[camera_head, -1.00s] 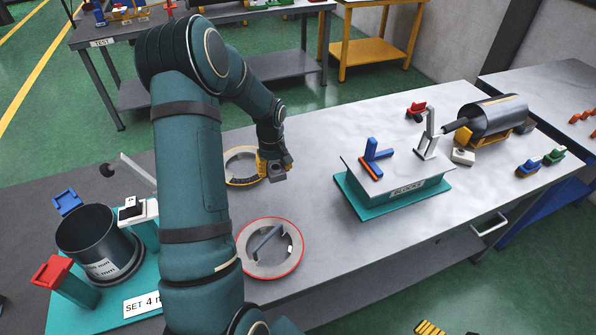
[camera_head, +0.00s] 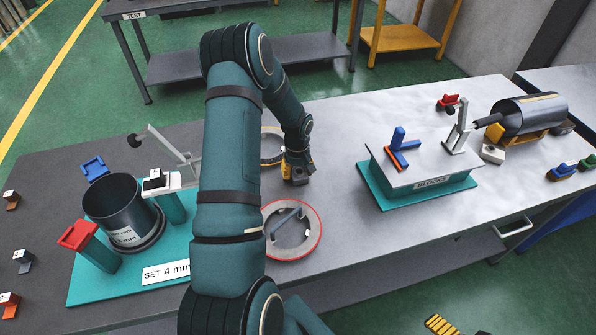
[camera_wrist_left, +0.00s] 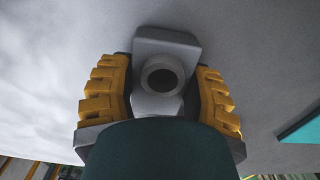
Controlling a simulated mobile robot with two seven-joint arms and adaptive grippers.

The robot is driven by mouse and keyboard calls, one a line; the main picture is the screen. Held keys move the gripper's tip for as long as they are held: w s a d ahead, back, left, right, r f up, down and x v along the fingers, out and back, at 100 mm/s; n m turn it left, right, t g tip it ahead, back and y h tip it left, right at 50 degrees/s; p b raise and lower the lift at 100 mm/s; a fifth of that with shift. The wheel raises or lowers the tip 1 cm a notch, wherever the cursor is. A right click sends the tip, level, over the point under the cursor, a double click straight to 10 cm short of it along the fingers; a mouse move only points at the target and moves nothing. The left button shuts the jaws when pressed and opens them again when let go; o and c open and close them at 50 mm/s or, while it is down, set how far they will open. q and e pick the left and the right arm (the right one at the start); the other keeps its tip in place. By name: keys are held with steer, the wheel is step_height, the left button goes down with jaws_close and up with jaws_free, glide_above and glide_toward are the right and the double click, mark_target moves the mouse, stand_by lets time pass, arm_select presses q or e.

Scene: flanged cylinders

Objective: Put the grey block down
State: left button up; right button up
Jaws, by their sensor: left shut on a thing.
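The grey block (camera_wrist_left: 165,45) sits between the yellow fingers of my left gripper in the wrist view. It has a round, dark-centred boss or hole facing the camera. My left gripper (camera_head: 297,172) is shut on it, low over the table, between the yellow-rimmed ring and the red-rimmed ring in the head view. The block is hardly discernible there behind the fingers. I cannot tell whether it touches the table.
The yellow-rimmed ring (camera_head: 270,158) lies behind the gripper, the red-rimmed ring (camera_head: 314,236) in front. The teal-based stand labelled BLOCKS (camera_head: 468,183) is to the right. A dark cylinder (camera_head: 122,208) stands on the teal SET board at left. Bare table (camera_head: 345,195) lies between gripper and stand.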

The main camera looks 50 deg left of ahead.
stand_by(0.3)
arm_select(q)
steer(key=o, duration=0.8)
steer(key=shift+f, duration=0.2)
steer(key=o, duration=0.5)
steer(key=shift+c, duration=0.2)
steer(key=shift+r, duration=0.15)
